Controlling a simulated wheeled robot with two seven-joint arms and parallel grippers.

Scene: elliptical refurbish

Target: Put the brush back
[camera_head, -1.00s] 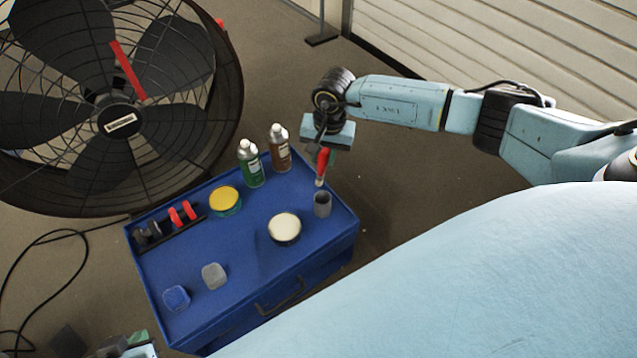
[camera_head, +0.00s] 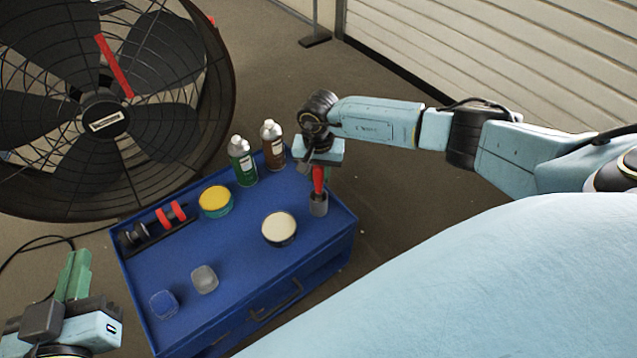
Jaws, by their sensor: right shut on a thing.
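The brush (camera_head: 319,181) has a red handle and is upright, its lower end in the mouth of a grey cup (camera_head: 318,205). The cup stands at the right back corner of the blue toolbox top (camera_head: 233,255). My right gripper (camera_head: 319,166) is above the cup, shut on the brush's upper handle. My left gripper (camera_head: 75,275) is at the lower left, beside the toolbox and away from the brush; its green fingers point up, and their gap is not clear.
Green (camera_head: 243,161) and brown (camera_head: 273,146) bottles stand left of the cup. A cream-topped tin (camera_head: 279,229), yellow-topped tin (camera_head: 216,201), rack with red rings (camera_head: 170,214), clear jar (camera_head: 204,279) and blue jar (camera_head: 163,304) share the top. A large fan (camera_head: 110,110) stands behind.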

